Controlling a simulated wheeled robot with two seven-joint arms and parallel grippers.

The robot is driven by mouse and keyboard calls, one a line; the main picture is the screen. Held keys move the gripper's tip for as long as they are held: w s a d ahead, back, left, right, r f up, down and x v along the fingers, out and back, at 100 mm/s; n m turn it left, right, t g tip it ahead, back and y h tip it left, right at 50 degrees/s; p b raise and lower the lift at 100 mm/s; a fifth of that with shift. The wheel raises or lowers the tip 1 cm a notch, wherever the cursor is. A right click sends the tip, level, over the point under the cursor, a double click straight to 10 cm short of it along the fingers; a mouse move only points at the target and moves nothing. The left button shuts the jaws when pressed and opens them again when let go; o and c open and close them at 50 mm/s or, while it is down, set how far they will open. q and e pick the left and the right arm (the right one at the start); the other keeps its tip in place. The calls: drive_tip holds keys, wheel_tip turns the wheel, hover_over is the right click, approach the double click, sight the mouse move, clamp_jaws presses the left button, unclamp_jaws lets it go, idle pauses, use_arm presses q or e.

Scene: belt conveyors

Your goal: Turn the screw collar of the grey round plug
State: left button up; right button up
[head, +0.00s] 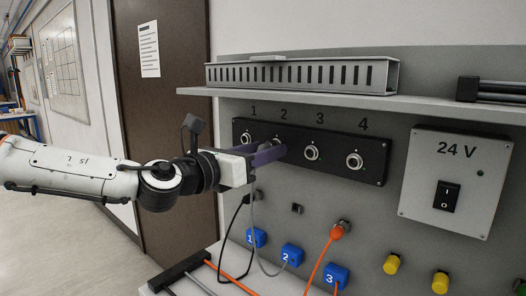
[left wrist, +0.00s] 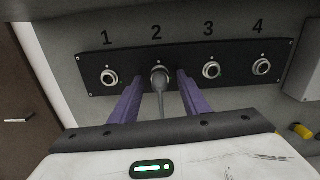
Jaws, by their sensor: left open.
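The grey round plug (left wrist: 159,78) sits at socket 2 of the black socket panel (left wrist: 235,60), with its grey cable running down towards my left gripper in the left wrist view. My left gripper (left wrist: 160,88) is open, one purple finger on each side of the plug, with a visible gap on both sides. The collar's turn cannot be made out.
Sockets 1 (head: 246,138), 3 (head: 312,152) and 4 (head: 355,160) look empty. A shelf (head: 350,98) with a slotted duct (head: 300,74) juts out above. An orange plug (head: 338,230) sits below the panel. A 24 V switch box (head: 455,180) is at right.

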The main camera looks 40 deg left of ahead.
use_arm(q)
clamp_jaws()
